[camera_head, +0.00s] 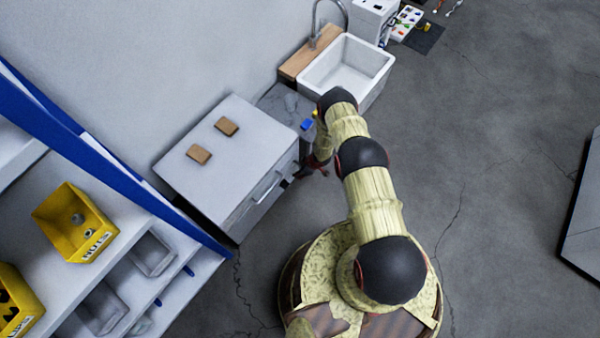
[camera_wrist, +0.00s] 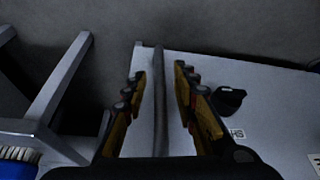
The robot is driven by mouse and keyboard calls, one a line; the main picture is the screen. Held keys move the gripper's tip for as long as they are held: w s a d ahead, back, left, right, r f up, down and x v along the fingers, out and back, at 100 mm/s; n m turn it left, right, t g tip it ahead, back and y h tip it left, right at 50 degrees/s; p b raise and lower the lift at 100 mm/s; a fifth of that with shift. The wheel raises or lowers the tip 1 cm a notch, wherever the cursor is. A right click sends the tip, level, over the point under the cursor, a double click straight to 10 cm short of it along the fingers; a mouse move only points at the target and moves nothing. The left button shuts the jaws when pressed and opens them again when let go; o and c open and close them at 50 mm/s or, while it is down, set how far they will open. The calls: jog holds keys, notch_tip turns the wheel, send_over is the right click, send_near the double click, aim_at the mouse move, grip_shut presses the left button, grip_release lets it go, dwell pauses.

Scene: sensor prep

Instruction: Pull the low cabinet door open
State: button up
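A low light-grey cabinet (camera_head: 195,182) stands against the wall, with a bar handle (camera_head: 267,187) on its front. My gripper (camera_head: 312,170) is low beside the cabinet's right front corner, partly hidden by my arm. In the wrist view my gripper (camera_wrist: 159,74) is open, its two yellow-and-black fingers on either side of a long thin grey bar (camera_wrist: 160,115). The bar runs along the left side of a pale panel (camera_wrist: 270,80) with a black knob (camera_wrist: 228,99) and a label. Whether the fingers touch the bar, I cannot tell. The panel looks shut.
Two brown blocks (camera_head: 227,126) lie on the cabinet top. A white sink (camera_head: 345,68) stands beyond it. A blue-edged shelf with yellow bins (camera_head: 75,222) is at left. A grey frame (camera_wrist: 58,90) and blue brush (camera_wrist: 17,168) show in the wrist view.

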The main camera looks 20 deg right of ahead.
jog(key=c, duration=0.3)
jog(key=c, duration=0.4)
grip_shut()
